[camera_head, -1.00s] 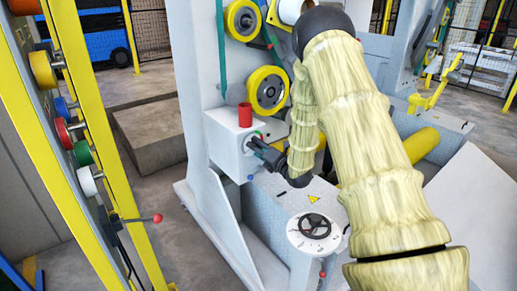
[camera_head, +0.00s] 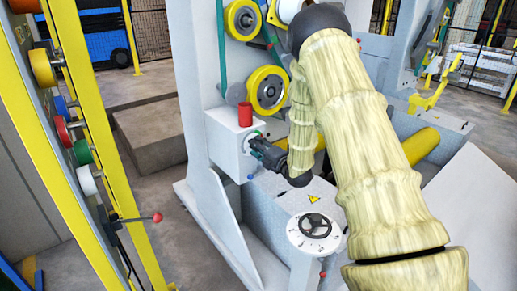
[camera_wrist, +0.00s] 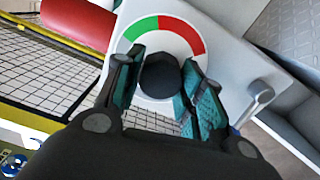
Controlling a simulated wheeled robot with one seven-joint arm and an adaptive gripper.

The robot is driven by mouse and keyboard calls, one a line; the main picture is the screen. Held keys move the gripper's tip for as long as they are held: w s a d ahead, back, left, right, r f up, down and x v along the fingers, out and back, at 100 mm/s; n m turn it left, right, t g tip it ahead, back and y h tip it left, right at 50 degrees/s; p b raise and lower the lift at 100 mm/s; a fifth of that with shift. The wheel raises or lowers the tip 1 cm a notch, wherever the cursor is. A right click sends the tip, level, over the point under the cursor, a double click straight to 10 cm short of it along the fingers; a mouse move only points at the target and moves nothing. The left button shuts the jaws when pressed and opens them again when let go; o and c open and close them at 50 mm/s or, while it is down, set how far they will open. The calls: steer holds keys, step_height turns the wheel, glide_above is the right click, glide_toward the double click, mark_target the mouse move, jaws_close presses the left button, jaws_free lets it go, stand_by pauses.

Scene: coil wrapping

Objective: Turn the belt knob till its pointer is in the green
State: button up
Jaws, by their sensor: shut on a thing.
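The belt knob (camera_wrist: 160,78) is a dark round knob in the middle of a white dial (camera_wrist: 160,32) with a green arc at upper left and a red arc at upper right. The dial is on the face of a white box (camera_head: 226,150). My gripper (camera_wrist: 163,68), with teal finger pads, is shut on the knob from both sides. In the head view my gripper (camera_head: 257,146) reaches the box face from the right and covers most of the dial. The knob's pointer cannot be made out in either view.
A red cylinder (camera_head: 245,115) stands on top of the box. Yellow-rimmed rollers (camera_head: 267,90) are above. A round dial with a black handwheel (camera_head: 315,224) sits below. A yellow post with coloured knobs (camera_head: 83,152) stands at left, with open floor between.

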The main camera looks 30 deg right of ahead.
steer(key=shift+d+m+p, duration=0.15)
steer(key=shift+m+p, duration=0.35)
steer(key=shift+m, duration=6.85)
steer(key=shift+d+m+p, duration=0.1)
steer(key=shift+m+p, duration=0.4)
steer(key=shift+m, duration=6.85)
steer(key=o, duration=1)
